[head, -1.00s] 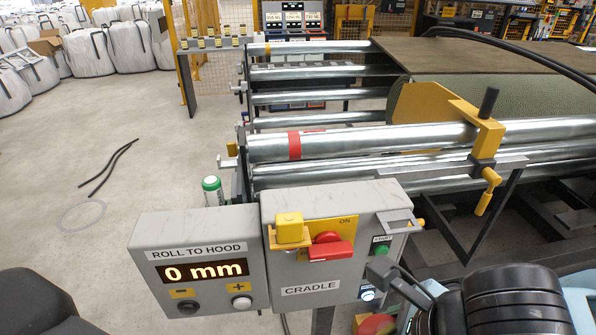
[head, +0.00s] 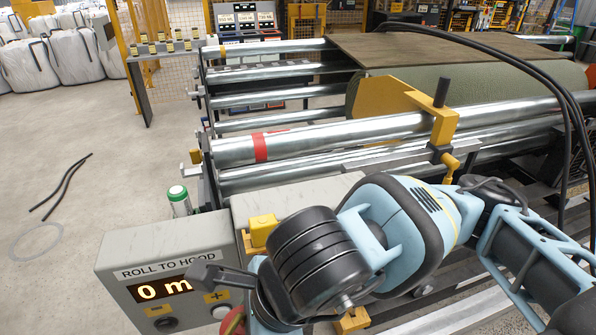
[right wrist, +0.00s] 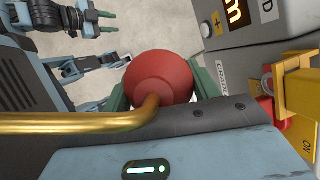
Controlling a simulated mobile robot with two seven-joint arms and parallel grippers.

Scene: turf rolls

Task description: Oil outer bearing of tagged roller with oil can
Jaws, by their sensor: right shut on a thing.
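The red oil can (right wrist: 160,78) with a brass spout (right wrist: 80,122) is held between the green fingers of my right gripper (right wrist: 160,92). In the head view only a bit of red of the can (head: 233,321) shows low by the control box, behind my right arm. The roller with a red band (head: 260,147) lies across the machine frame. Its left end, with a yellow part (head: 195,157), is up and left of my right gripper; I cannot make out the bearing. My left gripper (right wrist: 99,22) looks open and empty in the right wrist view.
The grey control box (head: 165,240) with a display stands in front, partly covered by my right arm. A green-capped bottle (head: 179,202) stands behind it. A yellow clamp (head: 445,122) rises over the roller. The floor (head: 90,120) at left is mostly open, with a black strip.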

